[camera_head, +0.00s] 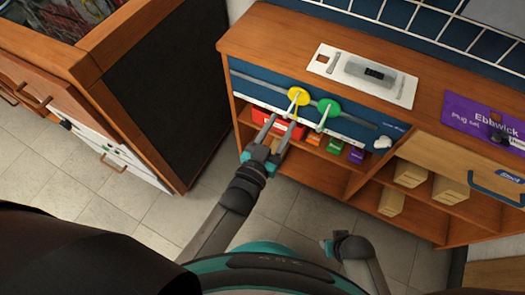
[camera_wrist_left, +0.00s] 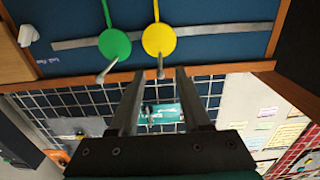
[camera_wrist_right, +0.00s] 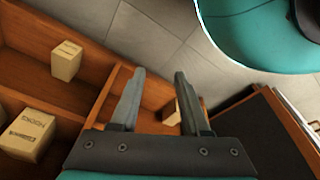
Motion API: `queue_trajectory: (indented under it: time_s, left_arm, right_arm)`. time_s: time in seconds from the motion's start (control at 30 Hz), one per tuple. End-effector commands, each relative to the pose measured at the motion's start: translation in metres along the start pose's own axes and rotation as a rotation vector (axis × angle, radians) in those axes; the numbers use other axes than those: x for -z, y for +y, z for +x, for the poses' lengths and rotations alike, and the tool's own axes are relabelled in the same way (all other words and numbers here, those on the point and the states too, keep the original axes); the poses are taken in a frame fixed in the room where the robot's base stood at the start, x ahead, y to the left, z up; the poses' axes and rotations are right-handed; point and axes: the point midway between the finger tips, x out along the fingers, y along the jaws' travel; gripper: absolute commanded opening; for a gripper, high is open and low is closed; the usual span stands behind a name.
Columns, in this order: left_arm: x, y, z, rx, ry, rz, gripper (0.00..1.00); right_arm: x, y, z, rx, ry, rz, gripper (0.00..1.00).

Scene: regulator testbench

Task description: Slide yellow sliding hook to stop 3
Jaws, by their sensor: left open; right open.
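The yellow sliding hook (camera_head: 299,96) is a round disc with a pale peg, on a grey rail (camera_head: 262,83) across the blue panel at the bench front. The green hook (camera_head: 328,107) sits close to its right on the same rail. In the left wrist view the yellow hook (camera_wrist_left: 159,40) is just beyond the fingertips, its peg in line with the gap between them. My left gripper (camera_head: 282,128) is open and empty, pointing at the yellow hook. My right gripper (camera_wrist_right: 156,75) is open and empty, facing the lower shelves. The stop markings are too small to read.
Red, orange, green and purple boxes (camera_head: 312,138) stand on the shelf below the panel. A white knob (camera_head: 382,142) is at the panel's right end. A dark-sided cabinet (camera_head: 165,90) stands left, with open floor between.

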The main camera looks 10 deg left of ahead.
Motion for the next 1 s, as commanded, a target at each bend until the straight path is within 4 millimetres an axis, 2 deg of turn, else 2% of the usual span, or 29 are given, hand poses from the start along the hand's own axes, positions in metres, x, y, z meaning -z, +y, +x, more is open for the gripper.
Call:
queue_trajectory:
  time_s: [0.3, 0.5, 0.7, 1.0]
  left_arm:
    - [0.000, 0.000, -0.051, -0.001, -0.005, 0.001, 0.47]
    - [0.000, 0.000, -0.078, 0.000, -0.003, 0.001, 0.47]
    - [0.000, 0.000, -0.092, 0.000, -0.001, 0.001, 0.47]
    - [0.000, -0.001, -0.094, 0.000, 0.000, 0.001, 0.47]
  right_arm:
    - [-0.023, 0.011, 0.018, -0.014, -0.006, -0.006, 0.46]
    - [-0.035, 0.016, 0.025, -0.021, -0.006, -0.009, 0.46]
    - [-0.042, 0.019, 0.028, -0.024, -0.007, -0.010, 0.46]
    - [-0.043, 0.019, 0.029, -0.024, -0.007, -0.010, 0.46]
